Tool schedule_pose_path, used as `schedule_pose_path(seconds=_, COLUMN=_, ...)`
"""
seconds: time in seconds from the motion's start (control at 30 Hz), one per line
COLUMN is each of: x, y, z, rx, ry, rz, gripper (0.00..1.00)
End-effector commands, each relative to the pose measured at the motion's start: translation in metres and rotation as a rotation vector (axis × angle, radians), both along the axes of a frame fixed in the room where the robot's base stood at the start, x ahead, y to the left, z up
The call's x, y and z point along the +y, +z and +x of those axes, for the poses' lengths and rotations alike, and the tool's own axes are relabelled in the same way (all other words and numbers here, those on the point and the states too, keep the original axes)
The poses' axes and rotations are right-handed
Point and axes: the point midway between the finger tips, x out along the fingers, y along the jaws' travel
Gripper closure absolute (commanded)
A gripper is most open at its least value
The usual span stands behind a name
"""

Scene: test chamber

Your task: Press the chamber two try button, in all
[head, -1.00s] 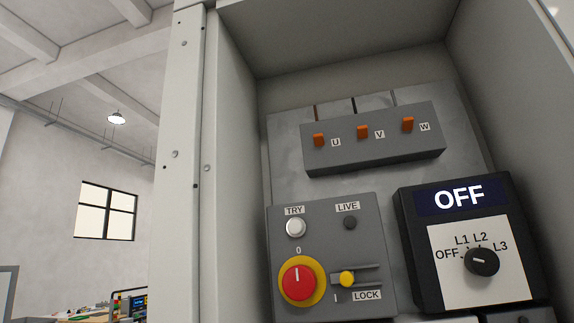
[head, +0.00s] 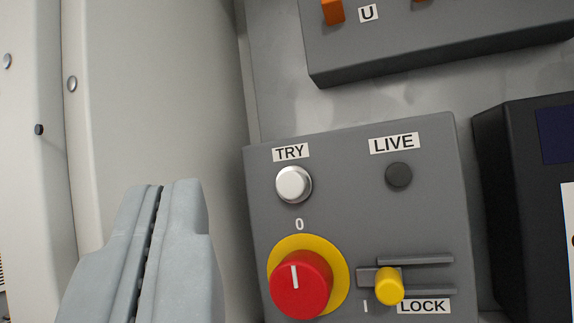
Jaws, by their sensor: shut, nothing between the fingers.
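The TRY button (head: 293,184) is a round white button in a metal ring, at the upper left of a grey control panel (head: 345,170). Its label reads TRY. No chamber number shows on the panel. My gripper (head: 166,184) is shut and empty, at the lower left of the view. Its fingertips appear left of the button and apart from it. The dark round LIVE lamp (head: 399,175) is unlit, to the right of the button.
Below the button are a red rotary knob (head: 300,284) on a yellow ring, its mark near 0, and a yellow LOCK slider (head: 389,286). A grey switch block (head: 430,45) sits above. A dark display box (head: 520,200) stands right. The cabinet's side wall (head: 160,90) is left.

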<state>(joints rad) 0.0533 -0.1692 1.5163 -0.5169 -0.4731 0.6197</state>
Motion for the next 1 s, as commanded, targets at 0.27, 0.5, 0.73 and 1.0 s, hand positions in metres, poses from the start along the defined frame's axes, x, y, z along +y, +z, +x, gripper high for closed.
schedule_pose_path(seconds=0.27, x=-0.001, y=-0.001, z=0.003, rx=0.001, ry=-0.001, rz=0.0, gripper=1.0)
schedule_pose_path(seconds=0.5, x=-0.008, y=-0.001, z=0.024, rx=0.002, ry=-0.002, rz=0.0, gripper=1.0)
schedule_pose_path(seconds=0.73, x=-0.017, y=-0.001, z=0.051, rx=0.003, ry=-0.002, rz=0.0, gripper=1.0)
schedule_pose_path(seconds=1.0, x=-0.025, y=-0.001, z=0.075, rx=0.002, ry=-0.001, rz=-0.001, gripper=1.0)
